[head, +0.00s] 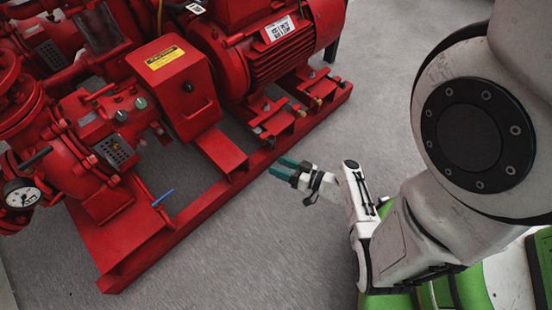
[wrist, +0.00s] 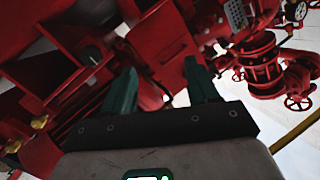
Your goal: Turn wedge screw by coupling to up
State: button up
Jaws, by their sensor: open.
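Small brass-coloured screw heads show by the motor's feet, one at the near foot (head: 301,113) and another further right (head: 341,84). In the wrist view, brass-coloured heads (wrist: 39,122) show at the far left. I cannot tell which one is the wedge screw by the coupling, or how it is turned. The red coupling guard (head: 180,85) with a yellow label hides the coupling. My gripper (head: 283,169), with green fingers, is beside the frame's front rail, over the floor. In the wrist view my gripper (wrist: 160,85) is open, with nothing visibly held between its fingers.
The red motor (head: 275,50) stands on the base frame (head: 220,190), behind my gripper. A pump with a round gauge (head: 20,194) and a blue-handled lever (head: 163,197) is at the left. Grey floor (head: 270,255) is clear in front of the frame.

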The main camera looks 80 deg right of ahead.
aim_at(273, 145)
jog(key=s+d+f+m+g+h+b, duration=0.1)
jog(key=s+d+f+m+h+b, duration=0.25)
jog(key=d+f+h, duration=0.25)
jog(key=b+x, duration=0.2)
jog(key=x, duration=0.7)
jog(key=shift+w+d+f, duration=0.1)
jog(key=shift+w+f, duration=0.05)
jog(key=shift+w, duration=0.1)
jog(key=c, duration=1)
